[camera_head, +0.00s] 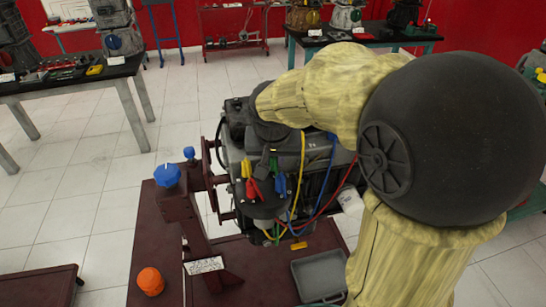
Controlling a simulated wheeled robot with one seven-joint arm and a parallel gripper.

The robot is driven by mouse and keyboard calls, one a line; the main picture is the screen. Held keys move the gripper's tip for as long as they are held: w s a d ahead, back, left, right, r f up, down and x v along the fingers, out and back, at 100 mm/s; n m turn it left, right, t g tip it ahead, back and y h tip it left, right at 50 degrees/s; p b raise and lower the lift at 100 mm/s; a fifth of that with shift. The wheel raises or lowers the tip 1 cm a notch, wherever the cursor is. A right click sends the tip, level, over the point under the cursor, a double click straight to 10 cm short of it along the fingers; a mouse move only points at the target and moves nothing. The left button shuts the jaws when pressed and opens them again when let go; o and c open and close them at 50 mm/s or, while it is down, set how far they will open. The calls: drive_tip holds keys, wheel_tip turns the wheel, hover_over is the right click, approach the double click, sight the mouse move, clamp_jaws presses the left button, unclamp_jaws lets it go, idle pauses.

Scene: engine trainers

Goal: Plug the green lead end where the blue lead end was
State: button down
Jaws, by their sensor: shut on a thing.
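The engine (350,165) stands on a dark red stand in the middle. On its dark front part, coloured lead ends sit close together: yellow (246,168), red (254,190), blue (280,185) and green (273,164). My gripper (264,170) reaches down from above among them and is shut. The green lead end is at its fingertips and appears to be what it holds; the fingers partly hide the grip. The blue lead end is just below and right of the fingertips. The sockets are too small or hidden to make out.
Yellow, blue and red leads loop down the engine's right side. A grey tray (320,276) lies at the front right. My arm covers much of the right side.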

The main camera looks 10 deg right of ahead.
drive_tip(key=shift+f, duration=0.15)
drive_tip(key=c, duration=1.2)
unclamp_jaws()
drive_tip(key=v, duration=1.7)
drive_tip(key=shift+s+r, duration=0.2)
